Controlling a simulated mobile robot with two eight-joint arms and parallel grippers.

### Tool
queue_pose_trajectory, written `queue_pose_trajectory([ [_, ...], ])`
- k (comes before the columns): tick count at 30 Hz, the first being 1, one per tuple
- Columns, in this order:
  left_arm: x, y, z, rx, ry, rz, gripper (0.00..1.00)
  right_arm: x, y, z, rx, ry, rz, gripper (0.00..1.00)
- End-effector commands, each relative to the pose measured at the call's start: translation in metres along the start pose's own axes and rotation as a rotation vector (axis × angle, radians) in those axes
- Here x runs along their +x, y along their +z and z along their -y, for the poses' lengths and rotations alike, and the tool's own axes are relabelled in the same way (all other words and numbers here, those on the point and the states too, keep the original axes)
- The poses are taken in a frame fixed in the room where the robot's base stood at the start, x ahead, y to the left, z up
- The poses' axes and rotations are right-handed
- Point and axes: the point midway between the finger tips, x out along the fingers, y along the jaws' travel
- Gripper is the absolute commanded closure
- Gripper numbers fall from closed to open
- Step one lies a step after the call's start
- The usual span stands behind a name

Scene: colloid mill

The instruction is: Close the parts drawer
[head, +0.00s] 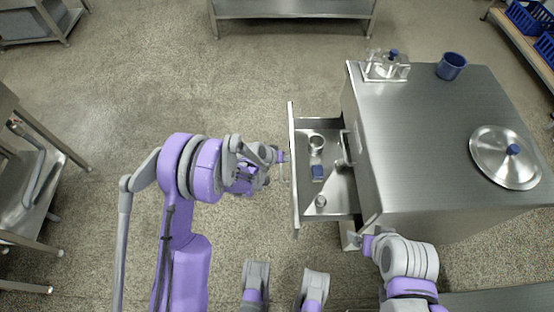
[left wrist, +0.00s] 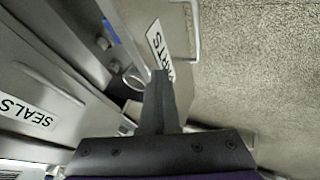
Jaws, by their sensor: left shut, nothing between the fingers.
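The parts drawer (head: 334,202) is pulled out to the left from the steel cabinet. It holds a metal ring (head: 316,142), a blue block (head: 317,172) and a small round metal piece (head: 320,201). In the left wrist view its front panel (left wrist: 143,22) carries a partly covered label ending in "RTS" and a bar handle (left wrist: 194,30). My left gripper (head: 281,157) is shut and empty just outside the drawer front; its fingers (left wrist: 160,98) overlap the panel in the wrist view, and contact is unclear. My right gripper (head: 366,244) is by the cabinet's lower left corner; its fingertips are unclear.
A drawer front labelled "SEALS" (left wrist: 27,112) shows in the left wrist view. The cabinet top (head: 428,125) bears a metal fixture (head: 386,68), a blue cup (head: 451,66) and a round lid (head: 505,157). Open floor lies left of the drawer.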

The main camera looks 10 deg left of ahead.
Motion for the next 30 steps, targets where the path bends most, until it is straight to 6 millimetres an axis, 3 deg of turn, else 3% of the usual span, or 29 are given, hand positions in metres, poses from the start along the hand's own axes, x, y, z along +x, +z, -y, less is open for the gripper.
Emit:
queue_pose_trajectory([
  [12,0.052,0.002,-0.095,0.005,0.004,0.004,1.0,0.023,0.008,0.0,0.0,0.0,0.009,0.08],
  [18,0.071,0.002,-0.132,0.003,0.003,0.003,1.0,0.029,0.01,0.0,0.0,0.0,0.011,0.08],
  [24,0.083,0.001,-0.154,0.002,0.001,0.001,1.0,0.033,0.011,0.0,0.0,0.0,0.012,0.08],
  [30,0.088,0.001,-0.165,0.001,0.001,0.001,1.0,0.034,0.012,0.0,0.0,0.0,0.013,0.08],
])
